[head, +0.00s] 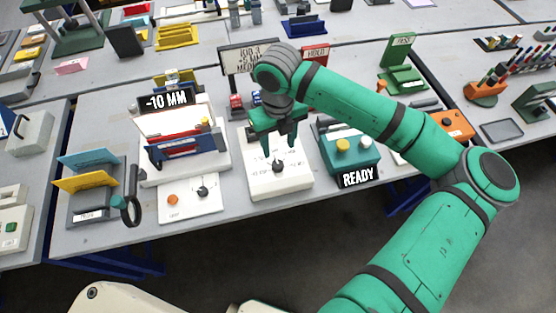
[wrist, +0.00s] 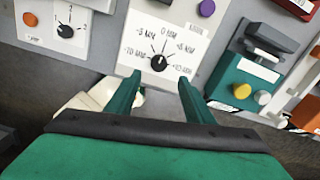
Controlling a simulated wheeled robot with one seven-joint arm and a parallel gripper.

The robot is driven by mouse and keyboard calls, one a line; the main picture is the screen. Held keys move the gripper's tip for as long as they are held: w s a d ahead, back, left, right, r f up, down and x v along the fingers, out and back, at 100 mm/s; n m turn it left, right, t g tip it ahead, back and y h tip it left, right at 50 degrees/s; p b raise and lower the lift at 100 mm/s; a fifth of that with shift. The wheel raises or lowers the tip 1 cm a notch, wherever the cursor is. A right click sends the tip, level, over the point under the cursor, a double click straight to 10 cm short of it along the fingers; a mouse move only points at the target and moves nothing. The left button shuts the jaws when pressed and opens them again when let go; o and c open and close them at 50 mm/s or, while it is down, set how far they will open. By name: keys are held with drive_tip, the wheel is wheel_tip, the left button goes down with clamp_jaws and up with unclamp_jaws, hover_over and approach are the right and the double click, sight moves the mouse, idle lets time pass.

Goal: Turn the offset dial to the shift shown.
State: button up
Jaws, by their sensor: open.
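The offset dial is a black knob (head: 278,165) on a white box (head: 290,184). In the wrist view the knob (wrist: 158,64) sits under printed marks from -10 MM through 0 MM to +10 MM. Its pointer seems to face up near 0 MM, but it is small. My gripper (head: 273,147) is open and empty above the box. In the wrist view its fingertips (wrist: 159,78) are on either side of the knob, not visibly touching it. A card (head: 236,62) behind appears to read +5 MM, partly hidden by my arm. A black sign (head: 166,99) reads -10 MM.
The plotter (head: 222,160) with a blue bar stands left of the dial box. A panel with a second black knob (head: 203,191) is in front of it. A green box (head: 359,165) with yellow and white buttons and a READY sign (head: 358,177) is close on the right.

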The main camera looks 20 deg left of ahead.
sight(278, 164)
wheel_tip(278, 164, down, 10)
drive_tip(key=shift+r, duration=0.15)
drive_tip(key=shift+c, duration=0.3)
drive_tip(key=c, duration=1)
